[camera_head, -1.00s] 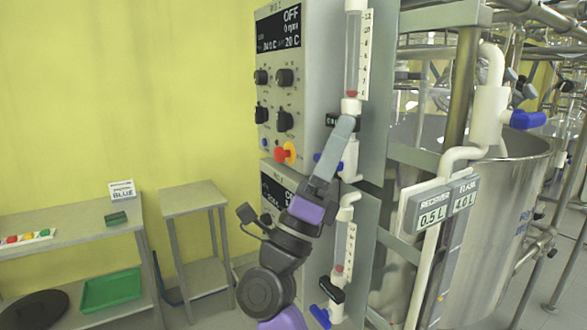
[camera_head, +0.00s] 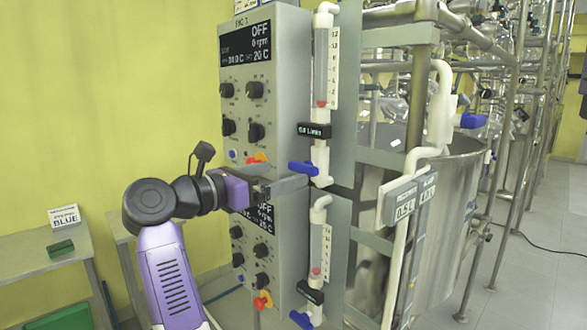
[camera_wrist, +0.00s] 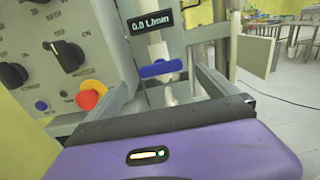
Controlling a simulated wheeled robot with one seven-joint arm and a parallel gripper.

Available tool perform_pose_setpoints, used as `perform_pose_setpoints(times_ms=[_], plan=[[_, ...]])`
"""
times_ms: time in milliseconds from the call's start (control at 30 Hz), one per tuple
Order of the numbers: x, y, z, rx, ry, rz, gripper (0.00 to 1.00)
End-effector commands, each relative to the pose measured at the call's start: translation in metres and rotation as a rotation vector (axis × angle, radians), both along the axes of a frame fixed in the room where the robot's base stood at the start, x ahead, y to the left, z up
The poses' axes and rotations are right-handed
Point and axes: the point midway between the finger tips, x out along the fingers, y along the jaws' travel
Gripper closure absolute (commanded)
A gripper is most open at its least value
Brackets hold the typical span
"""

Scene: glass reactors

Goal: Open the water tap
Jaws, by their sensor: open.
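A blue tap handle (camera_head: 302,168) sits below the upper flow tube (camera_head: 320,70) and its black L/min display (camera_head: 314,130). A second blue tap handle (camera_head: 301,320) sits below the lower tube at the bottom edge. Neither is visibly labelled as water. My gripper (camera_head: 292,184) reaches in from the left, level, its fingers just below and beside the upper handle. In the wrist view the handle (camera_wrist: 161,68) lies crosswise between the open fingers, near their tips. The display (camera_wrist: 152,22) above it reads 0.0 L/min. Whether a finger touches the handle cannot be told.
The control panel (camera_head: 285,100), with black knobs and a red-yellow button (camera_wrist: 90,94), stands close to the left of the fingers. A metal frame post (camera_head: 415,90) and a steel vessel (camera_head: 450,190) stand to the right. A bench (camera_head: 40,258) is at the left.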

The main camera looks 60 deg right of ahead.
Motion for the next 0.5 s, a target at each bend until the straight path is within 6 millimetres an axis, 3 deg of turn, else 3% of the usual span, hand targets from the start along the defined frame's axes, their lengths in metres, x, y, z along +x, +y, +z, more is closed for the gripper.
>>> perform_pose_setpoints(times_ms=[233,500], plan=[[-0.011,-0.039,0.003,-0.002,0.001,-0.004,0.02],[-0.015,-0.057,0.001,-0.002,0.001,-0.001,0.02]])
